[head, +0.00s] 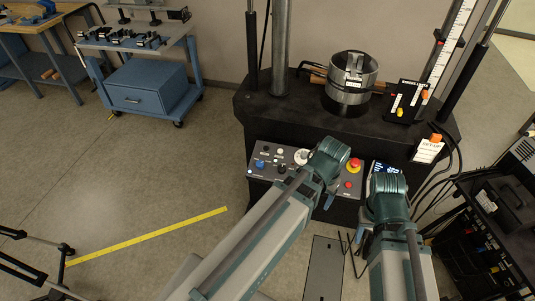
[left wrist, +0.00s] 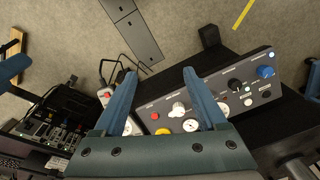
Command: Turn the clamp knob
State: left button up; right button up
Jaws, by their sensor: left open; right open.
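The control panel (head: 272,172) on the front of the black test machine carries several knobs and buttons. It has a blue knob (head: 260,164), also in the left wrist view (left wrist: 265,72), a black knob (left wrist: 235,85), a pale knob (left wrist: 178,108) and a red button (head: 348,184). Their labels are too small to read, so I cannot tell which is the clamp knob. My left gripper (left wrist: 160,73) is open and empty, with the panel showing between and beyond its fingers. My right gripper (head: 362,238) is open, low in front of the machine, partly hidden by its wrist.
A round metal fixture (head: 350,78) stands on the machine's black table (head: 300,112). A yellow-ringed stop button (head: 354,165) is at the panel's right. A black cart (head: 490,225) and cables stand at right. A blue-drawer cart (head: 145,88) is at the back left. The left floor is mostly clear.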

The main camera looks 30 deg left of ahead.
pick_arm(q)
jog(key=w+a+f+n+t+b, duration=0.1)
jog(key=w+a+n, duration=0.1)
jog(key=w+a, duration=0.35)
jog(key=w+a+f+n+t+b, duration=0.1)
jog(key=w+a+f+n+b, duration=0.15)
jog(key=a, duration=0.65)
jog(key=n+t, duration=0.2)
send_near(260, 163)
jog(key=shift+y, duration=0.4)
jog(key=b+x, duration=0.3)
jog(key=b, duration=0.1)
jog(key=b+x, duration=0.3)
jog(key=b, duration=0.2)
jog(key=b+x, duration=0.3)
jog(key=b, duration=0.1)
jog(key=shift+d+f+b, duration=0.2)
jog(key=shift+d+b, duration=0.1)
jog(key=shift+r, duration=0.1)
jog(key=shift+c, duration=0.2)
grip_shut()
